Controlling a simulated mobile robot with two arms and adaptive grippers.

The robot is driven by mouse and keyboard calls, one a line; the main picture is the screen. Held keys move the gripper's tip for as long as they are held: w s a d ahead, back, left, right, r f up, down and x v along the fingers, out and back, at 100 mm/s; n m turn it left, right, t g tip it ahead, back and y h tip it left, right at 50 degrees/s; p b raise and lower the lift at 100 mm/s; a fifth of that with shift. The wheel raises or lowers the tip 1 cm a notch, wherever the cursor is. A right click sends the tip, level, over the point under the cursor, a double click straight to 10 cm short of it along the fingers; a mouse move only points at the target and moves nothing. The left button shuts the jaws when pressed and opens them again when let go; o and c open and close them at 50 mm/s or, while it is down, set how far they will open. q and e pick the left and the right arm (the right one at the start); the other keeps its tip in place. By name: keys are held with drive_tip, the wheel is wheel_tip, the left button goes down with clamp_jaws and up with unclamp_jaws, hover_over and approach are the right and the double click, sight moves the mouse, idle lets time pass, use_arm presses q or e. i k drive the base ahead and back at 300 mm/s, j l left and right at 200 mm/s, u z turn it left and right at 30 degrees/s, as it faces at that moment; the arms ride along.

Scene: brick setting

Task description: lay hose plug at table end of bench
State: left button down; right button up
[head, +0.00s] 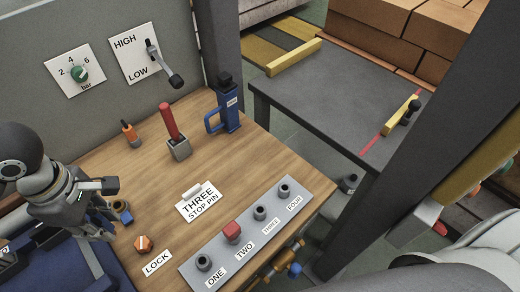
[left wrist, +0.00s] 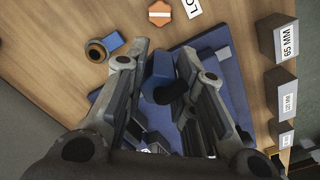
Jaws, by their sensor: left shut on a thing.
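My left gripper (head: 107,212) is over the near-left part of the wooden bench (head: 265,158). In the left wrist view its fingers (left wrist: 160,88) are shut on a blue and black piece (left wrist: 162,66), which looks like the hose plug. In the head view the fingers mostly hide this piece. The blue mat or tray (left wrist: 222,50) lies beneath it. A separate blue piece with a dark ring (head: 122,211) lies on the bench beside the fingers; it also shows in the left wrist view (left wrist: 97,50). The bench's right end faces a dark table (head: 340,95). My right gripper is out of view.
A panel with sockets (head: 215,262) runs along the front edge, a red plug (head: 232,230) in socket TWO. A red-handled lever (head: 169,122), a blue handled tool (head: 230,112) and an orange tool (head: 130,134) stand at the back.

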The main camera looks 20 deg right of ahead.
sight(261, 151)
drive_tip(key=l+z, duration=0.15)
drive_tip(key=z, duration=0.25)
drive_tip(key=i+l+z, duration=0.1)
drive_tip(key=z, duration=0.25)
drive_tip(key=l+z, duration=0.15)
drive_tip(key=z, duration=0.25)
drive_tip(key=i, duration=0.1)
